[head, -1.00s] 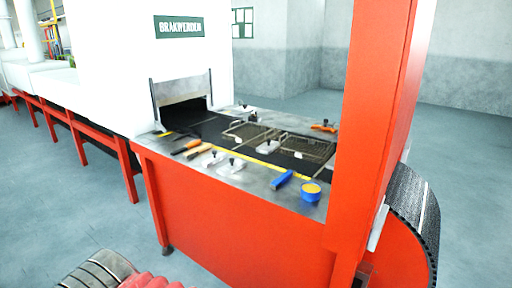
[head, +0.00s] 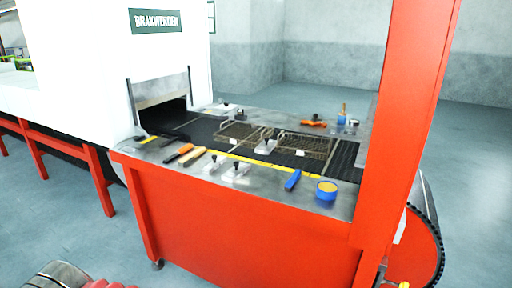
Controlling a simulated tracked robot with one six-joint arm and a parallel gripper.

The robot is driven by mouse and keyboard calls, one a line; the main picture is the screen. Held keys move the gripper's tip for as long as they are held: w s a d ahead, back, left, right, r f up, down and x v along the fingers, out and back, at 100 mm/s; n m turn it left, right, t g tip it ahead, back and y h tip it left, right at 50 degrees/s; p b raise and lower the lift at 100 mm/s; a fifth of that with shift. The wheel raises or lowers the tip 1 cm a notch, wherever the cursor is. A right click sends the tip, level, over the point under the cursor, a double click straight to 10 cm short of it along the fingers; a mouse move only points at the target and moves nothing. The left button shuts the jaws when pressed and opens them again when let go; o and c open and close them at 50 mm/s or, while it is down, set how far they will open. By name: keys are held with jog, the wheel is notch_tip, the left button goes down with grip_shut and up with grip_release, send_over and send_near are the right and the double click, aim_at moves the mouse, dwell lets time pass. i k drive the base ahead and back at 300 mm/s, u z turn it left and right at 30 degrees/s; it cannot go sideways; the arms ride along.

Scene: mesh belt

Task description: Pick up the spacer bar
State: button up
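A short blue bar (head: 293,180) lies on the metal front ledge of the belt machine, just left of a blue round tub with a yellow top (head: 327,190). It is the most bar-like piece in view, but I cannot tell for certain that it is the spacer bar. An orange-handled tool (head: 179,153) and a tan-handled tool (head: 192,157) lie further left on the same ledge. My gripper is not in view.
Two wire baskets (head: 303,146) sit on the dark mesh belt (head: 200,130). White blocks with black knobs (head: 236,172) stand on the front ledge. An orange tool (head: 313,123) lies on the far ledge. A red post (head: 410,110) rises at right.

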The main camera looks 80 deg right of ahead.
aim_at(267, 146)
jog(key=i, duration=1.55)
jog(key=z, duration=3.4)
